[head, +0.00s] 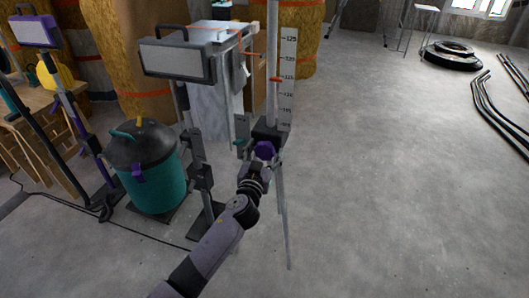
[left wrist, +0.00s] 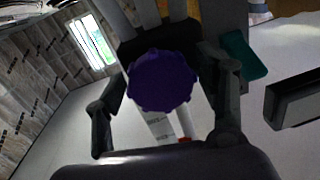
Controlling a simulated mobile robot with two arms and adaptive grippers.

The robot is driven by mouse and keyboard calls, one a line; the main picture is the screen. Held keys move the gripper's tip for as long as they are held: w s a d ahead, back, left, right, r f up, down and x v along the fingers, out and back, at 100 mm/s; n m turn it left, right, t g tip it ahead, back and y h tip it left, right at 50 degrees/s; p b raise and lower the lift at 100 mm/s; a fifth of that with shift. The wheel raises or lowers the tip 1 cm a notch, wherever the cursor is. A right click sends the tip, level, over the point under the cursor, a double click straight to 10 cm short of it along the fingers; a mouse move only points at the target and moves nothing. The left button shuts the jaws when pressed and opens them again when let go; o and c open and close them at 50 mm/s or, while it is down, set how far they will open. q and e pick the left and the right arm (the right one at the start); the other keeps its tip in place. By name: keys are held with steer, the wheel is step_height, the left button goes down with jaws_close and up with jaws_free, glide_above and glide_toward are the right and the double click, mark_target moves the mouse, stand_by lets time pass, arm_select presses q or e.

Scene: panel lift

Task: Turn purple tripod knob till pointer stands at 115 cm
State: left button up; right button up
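The purple knob (head: 265,150) sits on the dark collar of the tripod (head: 281,200). In the left wrist view the round, scalloped knob (left wrist: 162,80) fills the middle. My left gripper (head: 259,164) is at the knob. Its two fingers (left wrist: 164,68) stand on either side of the knob, spread with a visible gap, so it looks open. A pale scale (head: 288,65) with dark numbers stands upright behind the mast. The red pointer (head: 275,80) is near the third label from the top, apparently 115; the exact reading is too small to tell. My right gripper is not in view.
A teal lever (head: 240,142) is left of the knob. A work lamp (head: 178,58) on a stand and a teal bin (head: 152,182) with a black lid are close on the left. Open floor lies to the right, with tyres (head: 450,56) and pipes (head: 497,112) farther off.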

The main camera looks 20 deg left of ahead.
arm_select(q)
steer(key=c, duration=1)
steer(key=shift+f, duration=0.1)
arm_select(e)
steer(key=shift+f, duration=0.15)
arm_select(q)
steer(key=shift+m, duration=0.5)
steer(key=m+b, duration=0.2)
steer(key=m, duration=0.2)
steer(key=shift+m+t+h, duration=0.3)
steer(key=shift+m, duration=1.2)
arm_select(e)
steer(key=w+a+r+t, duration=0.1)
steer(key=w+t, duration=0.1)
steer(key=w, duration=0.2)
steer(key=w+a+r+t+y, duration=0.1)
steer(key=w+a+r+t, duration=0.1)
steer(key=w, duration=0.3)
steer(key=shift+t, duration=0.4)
arm_select(q)
steer(key=o, duration=1.2)
